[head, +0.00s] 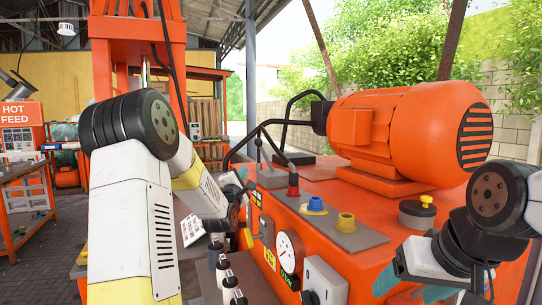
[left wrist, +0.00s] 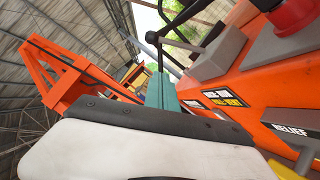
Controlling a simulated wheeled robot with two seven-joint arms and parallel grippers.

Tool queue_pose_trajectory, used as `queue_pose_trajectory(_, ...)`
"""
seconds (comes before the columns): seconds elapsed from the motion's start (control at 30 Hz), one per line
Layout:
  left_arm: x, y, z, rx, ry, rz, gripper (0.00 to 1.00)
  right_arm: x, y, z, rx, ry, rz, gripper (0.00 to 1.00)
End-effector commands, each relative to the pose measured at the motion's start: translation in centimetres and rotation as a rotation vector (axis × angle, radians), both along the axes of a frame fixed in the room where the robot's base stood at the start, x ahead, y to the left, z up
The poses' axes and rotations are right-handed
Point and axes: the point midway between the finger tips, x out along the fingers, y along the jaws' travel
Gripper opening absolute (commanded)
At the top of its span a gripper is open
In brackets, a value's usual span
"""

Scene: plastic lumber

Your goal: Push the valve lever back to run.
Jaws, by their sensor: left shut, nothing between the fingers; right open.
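Contact cannot be made out. My right gripper (head: 412,286) is open and empty at the lower right, far from the lever.
The orange power unit (head: 375,225) carries a motor (head: 405,130), a red knob (head: 293,184), blue and yellow caps and a gauge (head: 288,250). A partly legible run and vent label (left wrist: 222,97) sits below the lever's block. A yellow handle (left wrist: 304,163) stands near the RELIEF label.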

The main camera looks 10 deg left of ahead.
Motion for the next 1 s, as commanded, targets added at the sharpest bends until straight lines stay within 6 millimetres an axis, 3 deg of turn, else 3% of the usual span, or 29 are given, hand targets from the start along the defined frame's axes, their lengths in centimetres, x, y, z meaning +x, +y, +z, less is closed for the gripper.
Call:
queue_pose_trajectory(0.23,0.2,0.0,0.1,0.002,0.001,0.000,0.00,0.0,0.0,0.0,0.000,0.000,0.000,0.72)
queue_pose_trajectory(0.37,1.4,0.0,0.4,0.003,0.000,0.001,0.00,0.0,0.0,0.0,0.000,0.000,0.000,0.72)
queue_pose_trajectory(0.8,10.0,0.5,2.6,0.003,0.000,0.001,0.00,0.0,0.0,0.0,0.000,0.000,0.000,0.72)
queue_pose_trajectory(1.0,11.7,-1.4,3.8,0.004,0.002,-0.001,0.00,0.0,0.0,0.0,0.000,0.000,0.000,0.72)
